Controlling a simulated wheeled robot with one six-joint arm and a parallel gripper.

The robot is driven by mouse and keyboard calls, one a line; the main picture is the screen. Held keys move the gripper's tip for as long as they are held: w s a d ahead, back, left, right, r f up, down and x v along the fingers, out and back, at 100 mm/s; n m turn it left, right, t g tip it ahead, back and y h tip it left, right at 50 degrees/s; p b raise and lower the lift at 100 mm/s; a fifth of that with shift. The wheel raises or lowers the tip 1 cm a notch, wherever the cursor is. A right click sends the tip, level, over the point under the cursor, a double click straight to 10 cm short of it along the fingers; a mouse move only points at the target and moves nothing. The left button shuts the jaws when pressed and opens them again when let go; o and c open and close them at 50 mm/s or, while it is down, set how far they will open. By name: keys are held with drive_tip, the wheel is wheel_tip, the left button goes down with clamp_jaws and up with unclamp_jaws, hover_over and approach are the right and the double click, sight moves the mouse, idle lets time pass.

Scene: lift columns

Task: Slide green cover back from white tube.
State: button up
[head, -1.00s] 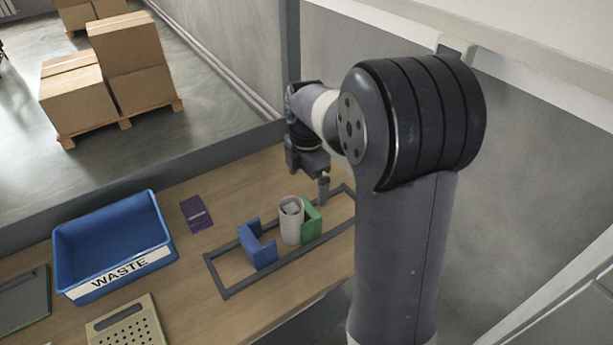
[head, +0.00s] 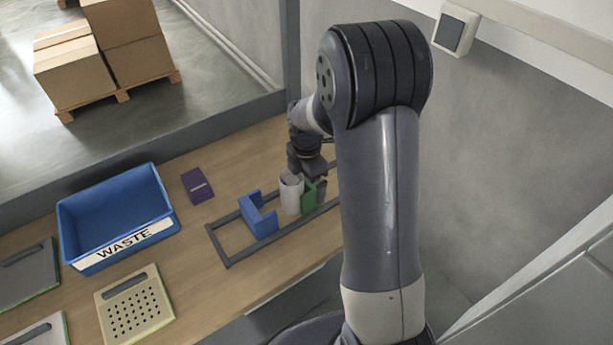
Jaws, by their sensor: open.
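The white tube (head: 290,194) stands upright inside a dark rectangular frame on the wooden bench. The green cover (head: 309,197) is against or very close to the tube's right side. A blue cover (head: 259,216) stands to the left of the tube with a gap between them. My gripper (head: 319,187) is low at the green cover, on its right side. The gripper is open; its fingers are dark and partly hidden by the cover and my arm. I cannot tell whether a finger touches the cover.
The dark frame (head: 226,243) surrounds the covers. A blue WASTE bin (head: 118,244), a purple box (head: 197,186) and a beige perforated board (head: 135,305) lie to the left. A wall rises behind my arm at right. Bare bench lies between bin and frame.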

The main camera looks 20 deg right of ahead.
drive_tip(key=shift+c, duration=0.2)
drive_tip(key=c, duration=1)
drive_tip(key=shift+o, duration=0.2)
drive_tip(key=shift+d, duration=0.15)
